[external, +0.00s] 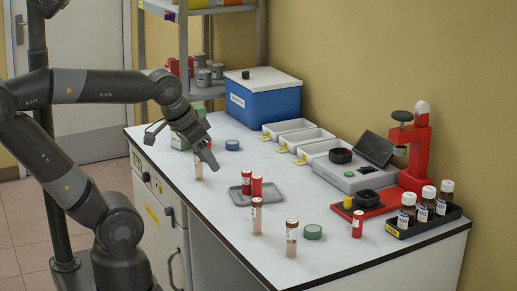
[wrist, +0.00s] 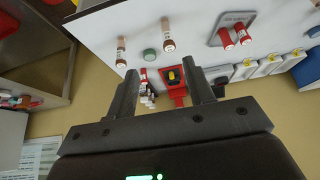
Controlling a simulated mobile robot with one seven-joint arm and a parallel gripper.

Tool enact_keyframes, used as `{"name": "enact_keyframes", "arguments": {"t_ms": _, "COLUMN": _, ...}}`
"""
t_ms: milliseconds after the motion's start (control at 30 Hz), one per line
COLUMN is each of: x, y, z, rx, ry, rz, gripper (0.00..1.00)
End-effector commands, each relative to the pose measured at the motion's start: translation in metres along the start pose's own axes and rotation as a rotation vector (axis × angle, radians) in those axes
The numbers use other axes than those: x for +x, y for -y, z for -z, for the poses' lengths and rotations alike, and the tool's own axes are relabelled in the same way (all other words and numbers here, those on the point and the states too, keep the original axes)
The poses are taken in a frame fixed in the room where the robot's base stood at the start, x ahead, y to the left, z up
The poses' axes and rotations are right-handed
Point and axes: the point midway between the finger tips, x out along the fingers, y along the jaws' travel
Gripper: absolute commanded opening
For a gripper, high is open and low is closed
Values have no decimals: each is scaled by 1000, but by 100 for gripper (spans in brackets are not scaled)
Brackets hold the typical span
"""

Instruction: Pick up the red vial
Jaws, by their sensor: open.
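Two red vials, one (external: 246,181) and another (external: 257,187), stand in a small grey tray (external: 239,198) mid-counter. They also show in the wrist view, one (wrist: 225,38) beside the other (wrist: 243,36). A third red vial (external: 357,223) stands alone on the counter at the right, near the red press. My gripper (external: 209,162) is open and empty above the counter, to the left of the tray and apart from the red vials. Its two fingers (wrist: 163,75) show in the wrist view with nothing held between them.
Pinkish-brown vials stand nearby: one (external: 291,238) in front, one (external: 256,216) near the tray, one (external: 198,168) close by my gripper. A green disc (external: 313,232), red press (external: 415,150), dark-bottle rack (external: 423,222), white bins (external: 288,128) and blue box (external: 263,102) also occupy the counter.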

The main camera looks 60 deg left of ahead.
Motion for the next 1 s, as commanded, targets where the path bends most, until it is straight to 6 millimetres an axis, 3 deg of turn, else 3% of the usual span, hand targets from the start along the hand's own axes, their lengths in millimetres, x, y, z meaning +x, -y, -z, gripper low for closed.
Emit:
{"name": "enact_keyframes", "arguments": {"t_ms": 633, "x": 1, "y": -1, "z": 6, "rx": 2, "ry": 3, "rz": 0, "gripper": 53}}
{"name": "enact_keyframes", "arguments": {"t_ms": 767, "x": 8, "y": -4, "z": 28, "rx": 5, "ry": 13, "rz": -3, "gripper": 53}}
{"name": "enact_keyframes", "arguments": {"t_ms": 1000, "x": 39, "y": -21, "z": 93, "rx": 11, "ry": 39, "rz": -10, "gripper": 53}}
